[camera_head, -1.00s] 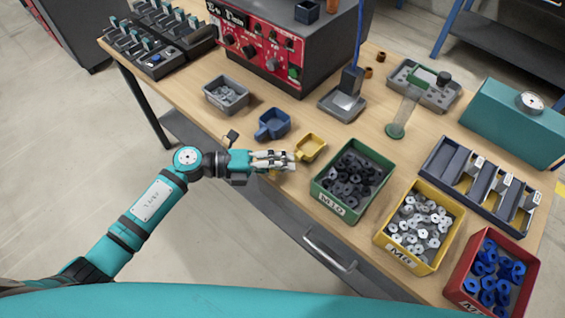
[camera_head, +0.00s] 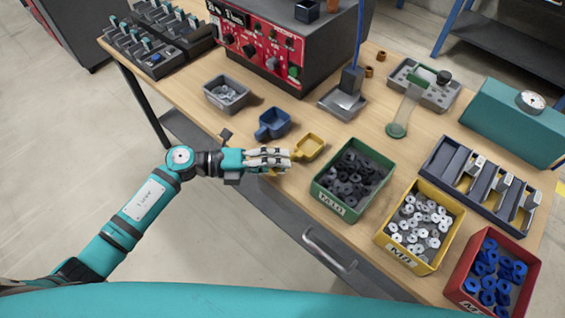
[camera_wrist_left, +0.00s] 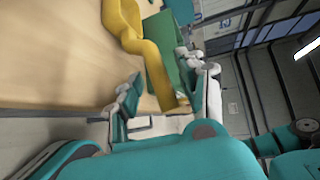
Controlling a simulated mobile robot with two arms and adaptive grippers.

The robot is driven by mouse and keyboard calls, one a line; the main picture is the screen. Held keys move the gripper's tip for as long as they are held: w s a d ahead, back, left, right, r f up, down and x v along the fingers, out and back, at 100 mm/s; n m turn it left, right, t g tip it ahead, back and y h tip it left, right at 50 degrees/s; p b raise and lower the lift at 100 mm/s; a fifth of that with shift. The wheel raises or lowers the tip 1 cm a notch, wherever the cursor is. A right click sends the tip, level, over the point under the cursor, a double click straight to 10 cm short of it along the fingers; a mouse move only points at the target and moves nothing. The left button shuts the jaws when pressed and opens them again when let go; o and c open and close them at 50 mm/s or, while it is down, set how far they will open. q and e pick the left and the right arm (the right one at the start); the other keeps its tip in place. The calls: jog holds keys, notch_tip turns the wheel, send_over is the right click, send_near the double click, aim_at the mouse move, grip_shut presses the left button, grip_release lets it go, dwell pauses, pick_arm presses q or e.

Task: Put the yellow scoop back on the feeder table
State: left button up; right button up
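The yellow scoop (camera_head: 308,147) is at the front edge of the wooden feeder table (camera_head: 260,174), between a blue scoop and a green bin, and appears to rest on the tabletop. My left gripper (camera_head: 289,158) is at the scoop's handle side, by the table edge. In the left wrist view, the yellow scoop (camera_wrist_left: 153,55) reaches with its handle between the two fingers of my left gripper (camera_wrist_left: 165,90). The fingers stand apart, with a visible gap between the handle and the left finger. My right gripper is not in view.
The blue scoop (camera_head: 273,123) and a grey bin (camera_head: 227,94) lie to the left. The green bin (camera_head: 352,178), a yellow bin (camera_head: 420,227) and a red bin (camera_head: 494,270) line the front edge to the right. A red-fronted control box (camera_head: 262,45) stands behind.

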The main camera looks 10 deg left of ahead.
pick_arm(q)
jog(key=b+v, duration=0.2)
jog(key=v, duration=0.9)
jog(key=w+a+f+n+t+y, duration=0.2)
jog(key=w+f+n+t, duration=0.15)
jog(key=f+n, duration=0.25)
jog(key=w+a+f+n+t+y, duration=0.2)
jog(key=w+a+f+n+t, duration=0.1)
jog(key=f+n+t, duration=0.3)
jog(key=s+a+f+n+y, duration=0.25)
jog(key=f+n, duration=0.25)
jog(key=f, duration=0.3)
jog(key=s+a+f+n+y, duration=0.25)
jog(key=f+n+y, duration=0.2)
jog(key=f, duration=0.35)
jog(key=s+a+f+n+g+y, duration=0.2)
jog(key=s+f+n+g+y, duration=0.35)
jog(key=s+f, duration=1.15)
jog(key=s+d+f+n+g, duration=0.2)
jog(key=s+f+g, duration=0.1)
jog(key=s, duration=0.7)
jog(key=s+d+f+n+g, duration=0.2)
jog(key=s+f+n+g, duration=0.1)
jog(key=s, duration=0.7)
jog(key=shift+s+d+f+h, duration=0.25)
jog(key=shift+s+f+h, duration=0.05)
jog(key=shift+f+h, duration=0.15)
